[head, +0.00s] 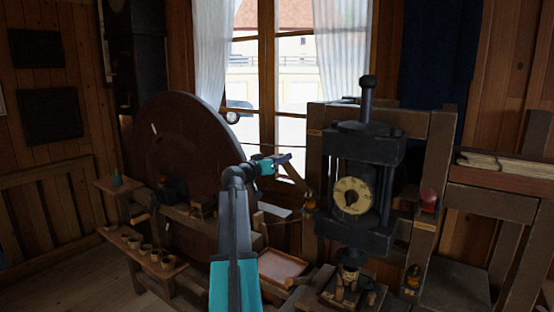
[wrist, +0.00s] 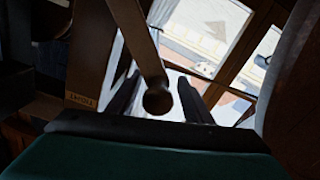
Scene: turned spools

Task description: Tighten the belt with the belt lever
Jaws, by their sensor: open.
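The belt lever (head: 296,177) is a slanting wooden bar beside the left post of the black machine. In the wrist view the lever (wrist: 140,45) comes down from the top and ends in a dark round knob (wrist: 157,102). My gripper (head: 284,160) is at the lever's upper end in the head view. In the wrist view my gripper (wrist: 158,85) is open, with one dark finger on each side of the knob. I cannot tell whether either finger touches it. A wooden post with a small upside-down label (wrist: 82,100), apparently "TIGHT", stands to the left.
A large dark wheel (head: 185,135) stands left of my arm. The black machine with a round dial (head: 352,196) stands to the right. Small cups (head: 152,254) sit on a low shelf at left. A pinkish tray (head: 283,267) lies below the lever. A window (head: 290,100) is behind.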

